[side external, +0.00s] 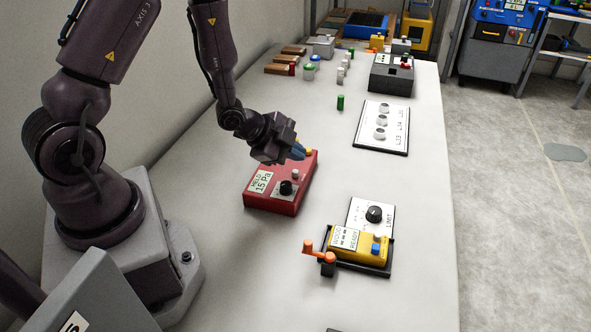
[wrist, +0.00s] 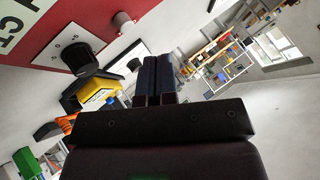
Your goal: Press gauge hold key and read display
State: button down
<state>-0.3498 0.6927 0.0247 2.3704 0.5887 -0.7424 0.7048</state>
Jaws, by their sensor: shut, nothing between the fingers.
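A red gauge box (side external: 273,202) sits on the white bench in the side view. Its display (side external: 262,182) reads "HELD 15 Pa". A black knob (side external: 287,188) and a small pale button (side external: 295,173) are on its top. My gripper (side external: 298,151) is at the far end of the gauge, its blue fingers close to a yellow part there; I cannot tell if they touch. In the wrist view the fingers (wrist: 157,78) are together and empty, with the red gauge (wrist: 104,20), its black knob (wrist: 78,58) and pale button (wrist: 124,22) at upper left.
A yellow meter (side external: 358,246) reading "READY" sits in a black holder with an orange lever (side external: 318,250). A "LIMIT" knob plate (side external: 371,213) is beyond it. A white panel (side external: 381,128) and a small green cylinder (side external: 340,102) are farther back. The bench right of the gauge is clear.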

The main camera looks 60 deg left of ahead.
aim_at(295, 173)
notch_tip(295, 173, up, 5)
jog(key=shift+f, duration=0.2)
dwell(0.6)
jog(key=s+n+g, duration=0.1)
jog(key=s+a+f+n+g+y, duration=0.1)
jog(key=s+a+f+n+g, duration=0.1)
jog(key=s, duration=0.1)
jog(key=shift+a+y, duration=0.2)
jog(key=shift+y, duration=0.2)
jog(key=s+d+r+n, duration=0.4)
jog(key=s+d+r, duration=0.1)
jog(key=r, duration=0.7)
jog(key=s+d+r+n, duration=0.3)
jog(key=s+d+r, duration=0.2)
jog(key=s+r, duration=0.3)
notch_tip(295, 173, up, 4)
jog(key=shift+f+n, duration=0.1)
jog(key=shift+n, duration=0.3)
dwell(2.3)
